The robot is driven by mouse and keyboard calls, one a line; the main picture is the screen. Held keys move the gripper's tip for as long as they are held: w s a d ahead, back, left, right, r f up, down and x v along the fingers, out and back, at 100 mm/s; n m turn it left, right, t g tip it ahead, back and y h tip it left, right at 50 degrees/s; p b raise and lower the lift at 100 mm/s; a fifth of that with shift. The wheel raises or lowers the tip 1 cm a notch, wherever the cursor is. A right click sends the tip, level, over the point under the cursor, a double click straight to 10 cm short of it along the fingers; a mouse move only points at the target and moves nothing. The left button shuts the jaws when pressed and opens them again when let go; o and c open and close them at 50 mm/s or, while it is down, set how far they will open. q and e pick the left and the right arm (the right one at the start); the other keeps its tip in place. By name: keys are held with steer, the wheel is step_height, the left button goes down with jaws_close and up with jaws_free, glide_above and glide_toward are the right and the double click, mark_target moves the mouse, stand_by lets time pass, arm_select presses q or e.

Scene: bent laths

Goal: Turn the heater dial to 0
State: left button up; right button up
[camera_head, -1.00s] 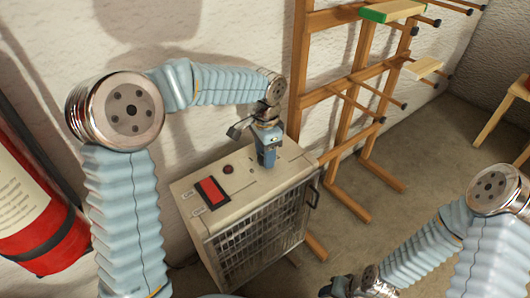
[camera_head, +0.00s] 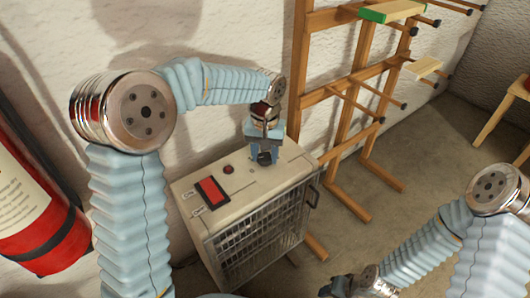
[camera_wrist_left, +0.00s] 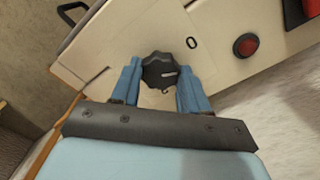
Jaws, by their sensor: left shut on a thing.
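The heater (camera_head: 228,218) is a cream box with a front grille, standing against the wall. Its dark, lobed dial (camera_wrist_left: 158,72) is on the top panel, and it also shows in the head view (camera_head: 264,158). The dial's white pointer line aims right in the left wrist view, below the direction of the printed 0 (camera_wrist_left: 191,43). My left gripper (camera_head: 264,150) points down over the panel, its blue fingers shut on the dial from both sides. My right gripper (camera_head: 348,287) is at the bottom edge, too small and dark to read.
A red switch (camera_head: 212,193) and a small red lamp (camera_head: 227,169) are on the heater top. A wooden rack (camera_head: 345,110) with pegs and laths stands at right. A fire extinguisher (camera_head: 35,210) hangs at left.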

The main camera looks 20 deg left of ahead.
mark_target(265, 157)
arm_select(q)
steer(key=n, duration=0.4)
steer(key=shift+n, duration=0.4)
stand_by(0.4)
steer(key=o, duration=1.1)
steer(key=shift+c, duration=0.2)
step_height(265, 157, up, 14)
steer(key=p, duration=0.1)
steer(key=shift+f, duration=0.1)
